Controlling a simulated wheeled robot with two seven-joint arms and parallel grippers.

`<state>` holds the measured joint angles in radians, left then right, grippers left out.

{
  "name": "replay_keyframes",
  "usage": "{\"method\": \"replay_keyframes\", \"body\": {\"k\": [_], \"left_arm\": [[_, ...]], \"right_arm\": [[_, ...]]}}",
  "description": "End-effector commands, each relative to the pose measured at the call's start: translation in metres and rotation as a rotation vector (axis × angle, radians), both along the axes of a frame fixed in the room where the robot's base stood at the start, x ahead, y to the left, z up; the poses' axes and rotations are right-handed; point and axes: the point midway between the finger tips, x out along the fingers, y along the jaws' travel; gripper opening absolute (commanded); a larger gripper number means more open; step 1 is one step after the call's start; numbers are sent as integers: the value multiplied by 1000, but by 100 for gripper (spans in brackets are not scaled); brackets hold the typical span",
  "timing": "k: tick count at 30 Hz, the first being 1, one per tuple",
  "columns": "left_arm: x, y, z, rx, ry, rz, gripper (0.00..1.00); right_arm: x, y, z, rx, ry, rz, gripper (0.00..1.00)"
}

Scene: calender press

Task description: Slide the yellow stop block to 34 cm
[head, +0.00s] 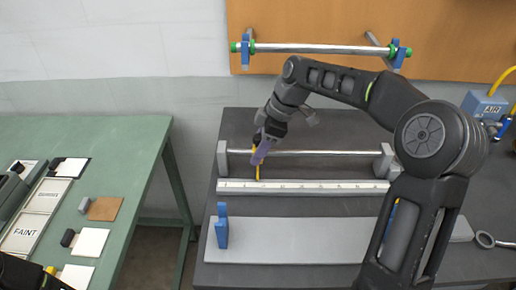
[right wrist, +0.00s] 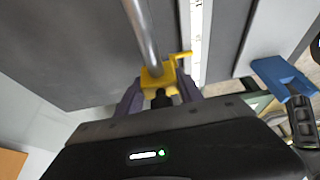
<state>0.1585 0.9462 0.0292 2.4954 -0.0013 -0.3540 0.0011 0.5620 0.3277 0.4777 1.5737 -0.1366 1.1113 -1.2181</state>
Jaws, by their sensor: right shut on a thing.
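The yellow stop block (right wrist: 158,76) sits on a metal rail (head: 320,153), near the rail's left end in the head view. Its thin yellow pointer (head: 258,172) reaches down to the white scale (head: 310,187) in front of the rail. My right gripper (head: 265,148) is at the block, its purple fingers on either side of it and shut on it. The right wrist view shows the block between the fingers (right wrist: 160,98). The scale's numbers are too small to read.
Grey end supports (head: 222,160) hold the rail. A grey plate with a blue upright (head: 222,228) lies in front. A roller (head: 320,48) hangs on the orange wall board behind. A green table (head: 120,150) with cards stands at left. The rail to the right of the block looks clear.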

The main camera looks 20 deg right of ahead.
Motion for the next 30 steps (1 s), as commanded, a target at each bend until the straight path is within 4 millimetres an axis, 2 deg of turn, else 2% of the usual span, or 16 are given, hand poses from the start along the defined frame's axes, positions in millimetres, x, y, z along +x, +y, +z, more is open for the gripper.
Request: {"method": "replay_keyframes", "body": {"k": [3, 11, 30], "left_arm": [[0, 0, 0, 0, 0, 0, 36], [0, 0, 0, 0, 0, 0, 36], [0, 0, -2, 0, 0, 0, 36]], "right_arm": [[0, 0, 0, 0, 1, 0, 0], [-2, -5, 0, -1, 1, -1, 0], [-20, -42, 0, -1, 2, -1, 0]]}}
